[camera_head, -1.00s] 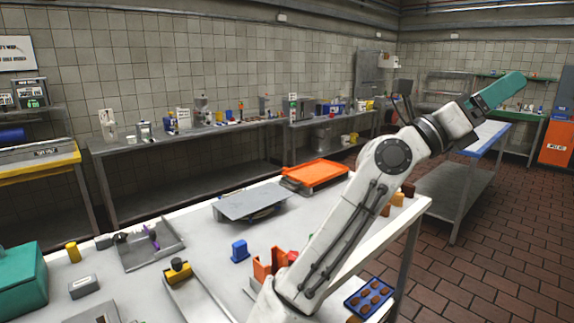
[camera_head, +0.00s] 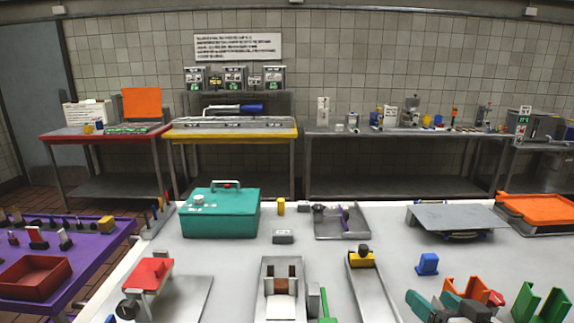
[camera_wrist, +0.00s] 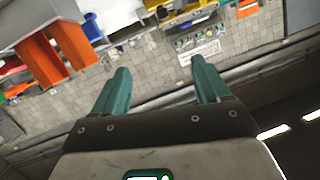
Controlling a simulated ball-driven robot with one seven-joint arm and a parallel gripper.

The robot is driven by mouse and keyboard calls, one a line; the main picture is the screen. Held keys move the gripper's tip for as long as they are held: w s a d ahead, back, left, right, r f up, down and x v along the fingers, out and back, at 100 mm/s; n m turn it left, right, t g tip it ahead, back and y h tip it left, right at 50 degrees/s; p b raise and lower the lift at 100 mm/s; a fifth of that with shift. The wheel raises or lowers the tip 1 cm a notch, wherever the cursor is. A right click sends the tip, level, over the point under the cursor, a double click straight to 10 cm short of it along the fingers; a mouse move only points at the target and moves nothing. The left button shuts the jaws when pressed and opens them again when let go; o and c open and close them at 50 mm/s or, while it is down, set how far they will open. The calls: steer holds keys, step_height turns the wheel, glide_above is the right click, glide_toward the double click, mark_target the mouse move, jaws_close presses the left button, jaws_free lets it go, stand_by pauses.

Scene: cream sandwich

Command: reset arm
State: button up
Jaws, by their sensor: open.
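My gripper (camera_wrist: 162,80) is open in the wrist view, with two teal fingers set wide apart and nothing between them. Its view looks out over the room upside down, with the tiled wall between the fingers and ceiling lights at the lower right. In the head view teal finger parts of my gripper (camera_head: 434,302) show at the bottom right, in front of the orange holder (camera_head: 478,290). The rest of my arm is cut off below the frame. I cannot tell whether the gripper touches anything.
The white table holds a teal box (camera_head: 222,220), a grey tray (camera_head: 345,234), a grey raised plate (camera_head: 455,216), an orange tray (camera_head: 540,207), a blue block (camera_head: 428,264) and a green holder (camera_head: 540,302). A purple table (camera_head: 100,240) stands left. Space above the table is clear.

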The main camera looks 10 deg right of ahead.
steer(key=s+a+f+n+g, duration=0.1)
steer(key=s+a+f+g, duration=0.2)
steer(key=f, duration=0.5)
steer(key=s+a+f+n+g, duration=0.1)
steer(key=s+a+f+g, duration=0.15)
steer(key=s+f, duration=0.4)
steer(key=s+a+f+g, duration=0.2)
steer(key=s+f+g, duration=0.2)
steer(key=s+f, duration=0.2)
steer(key=s+a+f+g+b, duration=0.1)
steer(key=s+f+g, duration=0.3)
steer(key=s, duration=0.7)
steer(key=shift+a+f+n+y, duration=0.35)
steer(key=shift+f+n+y, duration=0.05)
steer(key=shift+f, duration=0.5)
steer(key=shift+g, duration=0.25)
